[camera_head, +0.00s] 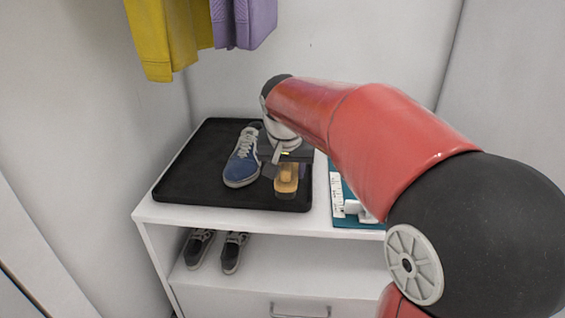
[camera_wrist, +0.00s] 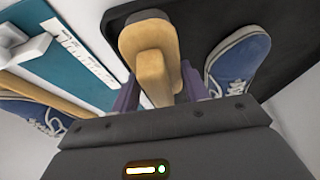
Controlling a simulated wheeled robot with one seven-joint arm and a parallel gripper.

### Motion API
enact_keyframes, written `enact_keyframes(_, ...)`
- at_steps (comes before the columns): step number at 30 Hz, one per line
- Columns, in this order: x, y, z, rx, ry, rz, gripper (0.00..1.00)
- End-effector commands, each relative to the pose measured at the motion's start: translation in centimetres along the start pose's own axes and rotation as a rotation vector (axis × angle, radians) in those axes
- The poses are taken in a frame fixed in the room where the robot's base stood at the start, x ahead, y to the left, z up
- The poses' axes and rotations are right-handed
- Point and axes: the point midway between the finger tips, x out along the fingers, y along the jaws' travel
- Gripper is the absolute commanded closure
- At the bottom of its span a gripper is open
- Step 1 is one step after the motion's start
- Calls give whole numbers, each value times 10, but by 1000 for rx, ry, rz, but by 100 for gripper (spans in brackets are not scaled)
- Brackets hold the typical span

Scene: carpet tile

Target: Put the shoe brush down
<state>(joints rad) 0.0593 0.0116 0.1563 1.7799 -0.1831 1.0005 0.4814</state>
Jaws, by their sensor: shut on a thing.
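The shoe brush (camera_head: 286,179) has a tan wooden body and is in my gripper (camera_head: 279,170), over the right part of the black tray (camera_head: 215,195). In the wrist view the brush (camera_wrist: 152,62) sits between the purple-grey fingers of my gripper (camera_wrist: 160,92), which is shut on it. Its far end shows a dark edge. I cannot tell whether the brush touches the tray. A blue shoe (camera_head: 243,158) with white laces stands on the tray just left of the brush, and its toe shows in the wrist view (camera_wrist: 236,62).
A teal board (camera_head: 345,221) with white items lies right of the tray on the white cabinet top (camera_head: 165,212). Dark shoes (camera_head: 232,252) stand on the shelf below. Yellow (camera_head: 168,40) and purple (camera_head: 243,22) garments hang above. The tray's left part is bare.

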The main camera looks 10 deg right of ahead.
Motion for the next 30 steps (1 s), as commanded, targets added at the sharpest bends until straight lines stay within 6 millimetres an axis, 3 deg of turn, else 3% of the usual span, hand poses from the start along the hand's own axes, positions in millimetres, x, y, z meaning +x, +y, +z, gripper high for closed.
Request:
enact_keyframes(4, 12, 1, -29, 1, -1, 1, 76)
enact_keyframes(13, 20, 1, -51, 1, 0, 0, 76)
enact_keyframes(19, 51, 1, -36, 0, -3, 1, 76)
enact_keyframes(30, 55, 0, -34, 0, 0, 0, 76)
